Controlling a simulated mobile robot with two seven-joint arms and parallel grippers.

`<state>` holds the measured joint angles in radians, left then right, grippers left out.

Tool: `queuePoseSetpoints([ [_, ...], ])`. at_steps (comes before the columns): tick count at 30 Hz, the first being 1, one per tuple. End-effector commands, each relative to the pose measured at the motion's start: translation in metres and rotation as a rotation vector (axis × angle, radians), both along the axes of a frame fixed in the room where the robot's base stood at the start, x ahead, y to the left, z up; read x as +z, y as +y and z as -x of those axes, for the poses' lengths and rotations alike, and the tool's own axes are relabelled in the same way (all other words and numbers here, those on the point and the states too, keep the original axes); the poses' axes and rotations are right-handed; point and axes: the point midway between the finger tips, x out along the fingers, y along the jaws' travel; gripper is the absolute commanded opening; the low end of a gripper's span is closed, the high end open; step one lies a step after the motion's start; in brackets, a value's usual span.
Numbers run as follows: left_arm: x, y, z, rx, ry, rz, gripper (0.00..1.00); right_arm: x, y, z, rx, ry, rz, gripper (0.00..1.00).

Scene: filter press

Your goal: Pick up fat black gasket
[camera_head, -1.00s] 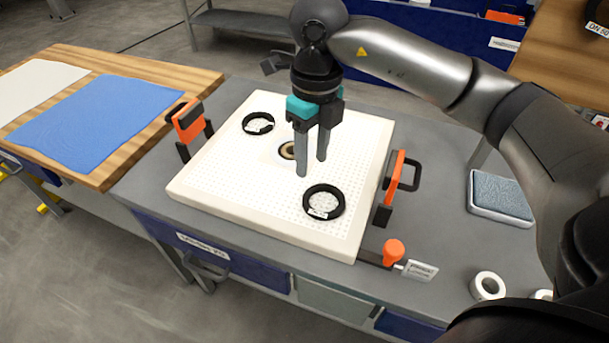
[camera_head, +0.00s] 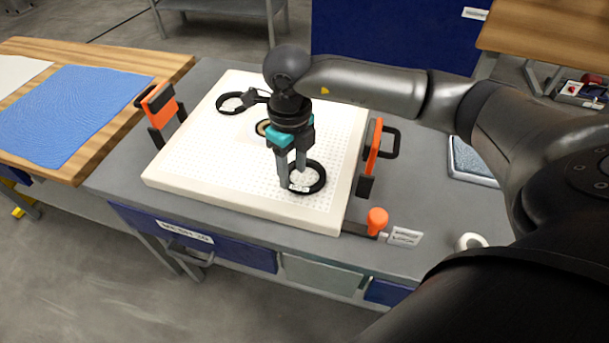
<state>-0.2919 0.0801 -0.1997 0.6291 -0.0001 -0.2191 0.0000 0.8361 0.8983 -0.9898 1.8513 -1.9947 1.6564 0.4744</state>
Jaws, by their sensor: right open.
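Two black ring gaskets lie flat on the white perforated filter plate (camera_head: 190,160). The nearer gasket (camera_head: 323,180) is at the front right of the plate, carries a small white label and looks the thicker ring. The other gasket (camera_head: 221,106) lies at the back left, partly hidden by my right gripper's mount. My right gripper (camera_head: 292,176) is open and points down at the left side of the nearer gasket. Its fingers hide part of that ring; I cannot tell whether they touch it. My left gripper is not in view.
An orange-and-black clamp (camera_head: 160,106) stands left of the plate, another (camera_head: 373,150) right. An orange knob (camera_head: 377,219) and a label sign (camera_head: 404,236) are at the front right. A blue cloth (camera_head: 80,108) lies on the wooden table. A white roll (camera_head: 470,242) sits at right.

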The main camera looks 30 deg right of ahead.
Motion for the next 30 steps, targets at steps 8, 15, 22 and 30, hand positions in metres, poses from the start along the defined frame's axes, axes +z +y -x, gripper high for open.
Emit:
queuePoseSetpoints([
  [8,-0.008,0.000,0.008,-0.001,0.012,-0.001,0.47,-0.035,0.000,-0.002,0.000,0.000,0.000,0.49],
  [15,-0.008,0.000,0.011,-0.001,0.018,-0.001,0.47,-0.034,0.000,-0.002,0.001,0.000,0.000,0.42],
  [22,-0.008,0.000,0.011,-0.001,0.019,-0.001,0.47,-0.034,0.000,-0.002,0.001,0.000,0.000,0.17],
  [30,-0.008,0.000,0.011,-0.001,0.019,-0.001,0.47,-0.034,0.000,-0.002,0.001,0.000,0.000,0.00],
])
